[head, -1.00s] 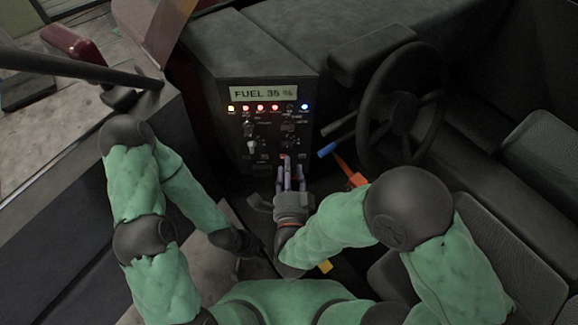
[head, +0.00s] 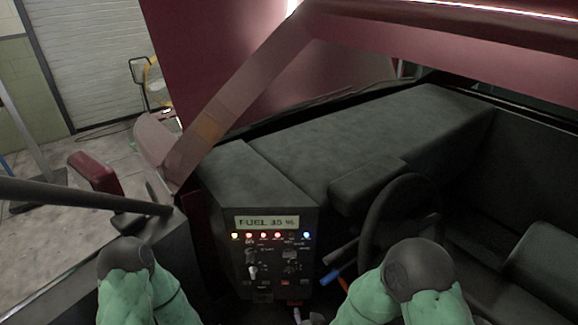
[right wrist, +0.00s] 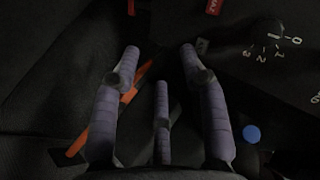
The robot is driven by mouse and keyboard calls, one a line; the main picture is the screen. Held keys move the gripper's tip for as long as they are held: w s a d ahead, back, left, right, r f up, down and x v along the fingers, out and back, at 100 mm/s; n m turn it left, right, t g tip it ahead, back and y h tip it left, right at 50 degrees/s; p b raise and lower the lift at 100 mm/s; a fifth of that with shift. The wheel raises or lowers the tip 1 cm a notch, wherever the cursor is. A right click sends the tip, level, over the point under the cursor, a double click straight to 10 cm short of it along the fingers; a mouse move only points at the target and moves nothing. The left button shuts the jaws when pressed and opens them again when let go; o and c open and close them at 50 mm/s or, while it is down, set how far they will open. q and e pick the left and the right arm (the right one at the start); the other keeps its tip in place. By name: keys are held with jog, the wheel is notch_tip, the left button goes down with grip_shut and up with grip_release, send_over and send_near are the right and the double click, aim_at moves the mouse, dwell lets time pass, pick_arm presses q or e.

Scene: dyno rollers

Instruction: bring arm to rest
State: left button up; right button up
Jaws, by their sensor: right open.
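My right gripper (right wrist: 160,62) is open in the right wrist view, its purple-grey fingers spread with nothing between them. In the head view only a small part of the right gripper (head: 298,315) shows at the bottom edge, below the dashboard control panel (head: 240,269). My right arm bends in from the lower right, in front of the steering wheel. My left arm stands at the lower left with its elbow raised; its gripper is out of the frame. The panel's display (head: 267,222) reads a FUEL percentage, above a row of lit lamps.
A steering wheel (head: 365,222) stands right of the panel. A blue-tipped lever (head: 331,277) sits between them. A dark bar (head: 80,196) crosses the left side. In the right wrist view, a numbered dial (right wrist: 276,36), a blue knob (right wrist: 251,133) and an orange strip (right wrist: 77,146) lie around the fingers.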

jog(key=s+d+f+n+g+y+p, duration=0.1)
jog(key=s+d+f+n+g, duration=0.1)
jog(key=s+f, duration=0.4)
jog(key=s+d+f+n+g+y+p, duration=0.1)
jog(key=s+d+f+n+g, duration=0.2)
jog(key=s+g, duration=0.4)
notch_tip(320, 180, down, 3)
jog(key=shift+s+d+r+n+g, duration=0.15)
jog(key=shift+s+d+n+g, duration=0.15)
jog(key=shift+s+n, duration=0.6)
jog(key=shift+w, duration=0.1)
